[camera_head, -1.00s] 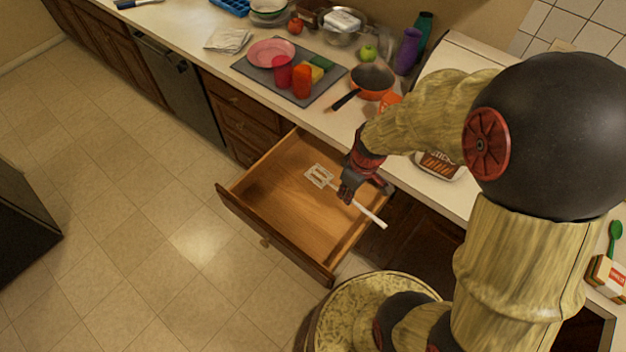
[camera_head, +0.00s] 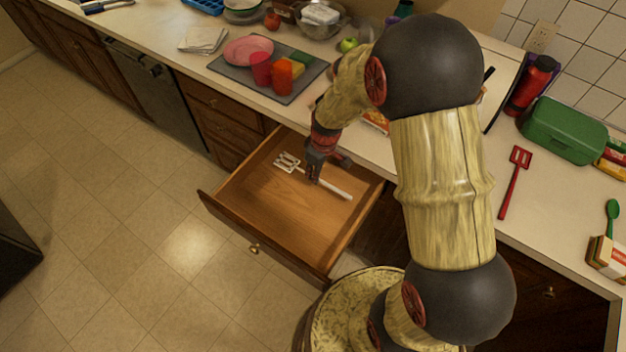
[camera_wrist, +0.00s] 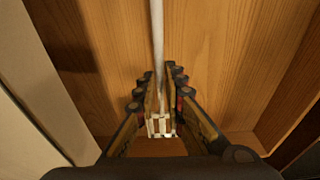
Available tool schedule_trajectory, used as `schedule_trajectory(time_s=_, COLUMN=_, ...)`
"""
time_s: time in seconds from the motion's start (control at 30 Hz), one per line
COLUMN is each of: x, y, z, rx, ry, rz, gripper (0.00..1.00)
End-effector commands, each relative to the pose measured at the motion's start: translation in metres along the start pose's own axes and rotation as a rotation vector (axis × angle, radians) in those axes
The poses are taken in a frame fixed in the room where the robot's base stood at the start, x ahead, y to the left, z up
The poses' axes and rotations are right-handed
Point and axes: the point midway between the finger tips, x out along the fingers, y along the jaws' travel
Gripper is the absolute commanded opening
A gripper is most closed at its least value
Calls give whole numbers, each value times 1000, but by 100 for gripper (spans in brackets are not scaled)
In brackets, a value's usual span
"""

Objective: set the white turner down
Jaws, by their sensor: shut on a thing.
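The white turner (camera_head: 337,188) is in my gripper (camera_head: 313,178), inside the open wooden drawer (camera_head: 237,228). Its slotted head points to the left and its handle to the right in the head view. In the wrist view, the turner's handle (camera_wrist: 157,40) runs up from between the fingers of my gripper (camera_wrist: 160,90), and the slotted head shows below them. My gripper is shut on the turner. The turner is low in the drawer, close to its floor; I cannot tell whether it touches.
The drawer holds nothing else that I can see. Its front panel (camera_head: 262,246) and side walls stand around my gripper. On the counter above are a grey mat (camera_head: 285,92) with cups and a plate, a red slotted turner (camera_head: 514,180) and a green box (camera_head: 563,130).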

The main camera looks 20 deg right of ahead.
Motion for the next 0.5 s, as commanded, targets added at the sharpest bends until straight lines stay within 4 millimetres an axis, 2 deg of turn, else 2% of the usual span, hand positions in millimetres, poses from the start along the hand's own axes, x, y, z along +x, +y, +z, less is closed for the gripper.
schedule_trajectory(time_s=0.23, x=14, y=5, z=-8, rx=0, ry=0, rz=0, gripper=0)
schedule_trajectory(time_s=0.4, x=40, y=5, z=-4, rx=1, ry=-1, rz=-1, gripper=0)
schedule_trajectory(time_s=0.5, x=46, y=5, z=-3, rx=1, ry=0, rz=0, gripper=0)
